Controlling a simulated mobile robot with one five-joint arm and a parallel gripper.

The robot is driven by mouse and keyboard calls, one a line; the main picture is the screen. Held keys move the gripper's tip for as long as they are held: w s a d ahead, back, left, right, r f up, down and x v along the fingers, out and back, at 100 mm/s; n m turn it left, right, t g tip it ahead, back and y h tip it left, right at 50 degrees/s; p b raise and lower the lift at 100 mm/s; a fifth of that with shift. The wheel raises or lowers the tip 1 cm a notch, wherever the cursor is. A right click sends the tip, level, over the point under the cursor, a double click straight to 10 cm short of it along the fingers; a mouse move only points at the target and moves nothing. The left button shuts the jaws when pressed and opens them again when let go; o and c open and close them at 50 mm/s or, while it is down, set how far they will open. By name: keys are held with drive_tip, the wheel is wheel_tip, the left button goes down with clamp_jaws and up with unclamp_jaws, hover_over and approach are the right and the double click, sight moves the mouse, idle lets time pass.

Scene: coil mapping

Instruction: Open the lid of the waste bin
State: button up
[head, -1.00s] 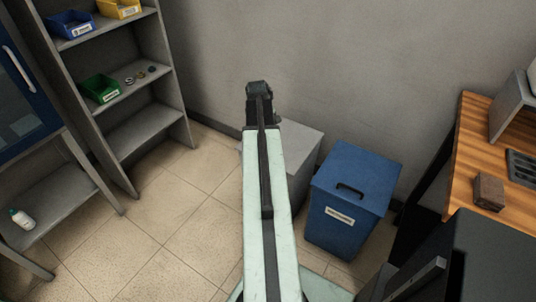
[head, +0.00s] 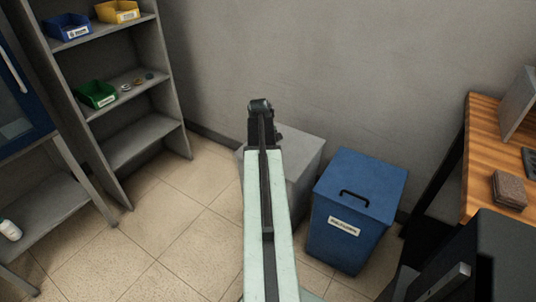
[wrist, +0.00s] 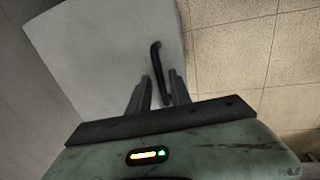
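A grey bin with a flat lid (head: 302,150) stands against the wall, partly hidden behind my arm in the head view. Its pale lid (wrist: 100,50) fills the upper left of the wrist view, with a dark bar handle (wrist: 155,60) near its right side. A blue bin (head: 345,235) with a white label and a black lid handle (head: 354,197) stands to its right; both lids look closed. My gripper (wrist: 159,76) has its fingers apart over the grey lid, and the handle runs between them in the picture. I cannot tell whether they touch it.
Grey shelves (head: 140,140) with small bins stand at the left, beside a blue-doored cabinet (head: 20,110). A wooden bench (head: 482,140) and a black object (head: 490,260) are at the right. Tiled floor (head: 170,230) is clear between the shelves and my arm.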

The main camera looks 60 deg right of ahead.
clamp_jaws()
idle(1.1)
